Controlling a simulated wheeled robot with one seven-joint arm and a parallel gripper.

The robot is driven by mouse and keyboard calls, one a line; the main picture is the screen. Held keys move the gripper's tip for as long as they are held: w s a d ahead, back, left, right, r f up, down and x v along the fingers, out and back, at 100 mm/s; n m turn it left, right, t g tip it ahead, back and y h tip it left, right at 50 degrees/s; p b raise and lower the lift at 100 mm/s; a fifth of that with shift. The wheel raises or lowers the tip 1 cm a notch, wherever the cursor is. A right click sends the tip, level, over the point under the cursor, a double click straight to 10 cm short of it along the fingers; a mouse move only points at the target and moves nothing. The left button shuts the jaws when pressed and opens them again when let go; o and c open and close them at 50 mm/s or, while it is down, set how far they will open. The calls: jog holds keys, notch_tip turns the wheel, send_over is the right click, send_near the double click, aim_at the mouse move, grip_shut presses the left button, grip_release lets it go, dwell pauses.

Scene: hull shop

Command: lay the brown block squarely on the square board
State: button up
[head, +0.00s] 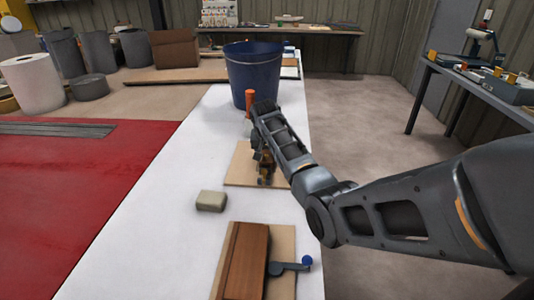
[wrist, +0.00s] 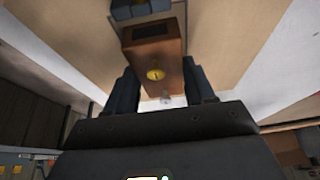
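The square board (head: 238,168) is a thin tan panel flat on the white table; it also fills much of the wrist view (wrist: 225,40). My gripper (head: 264,163) is over it, pointing down. In the wrist view a brown block (wrist: 158,48) with a yellow round mark sits between my two dark fingers (wrist: 161,90), one against each side, so the gripper looks shut on it. In the head view only a small part of the block (head: 265,179) shows below the gripper. I cannot tell whether its underside touches the board.
A larger brown piece (head: 246,262) lies on a second tan board (head: 286,245) in front, beside a blue-knobbed lever (head: 290,266). A beige block (head: 211,201) lies left of them. An orange post (head: 249,103) and blue bucket (head: 252,72) stand behind my gripper.

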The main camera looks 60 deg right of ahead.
jog(key=o, duration=0.4)
jog(key=shift+r, duration=0.1)
jog(key=v, duration=1.2)
jog(key=shift+p, duration=0.3)
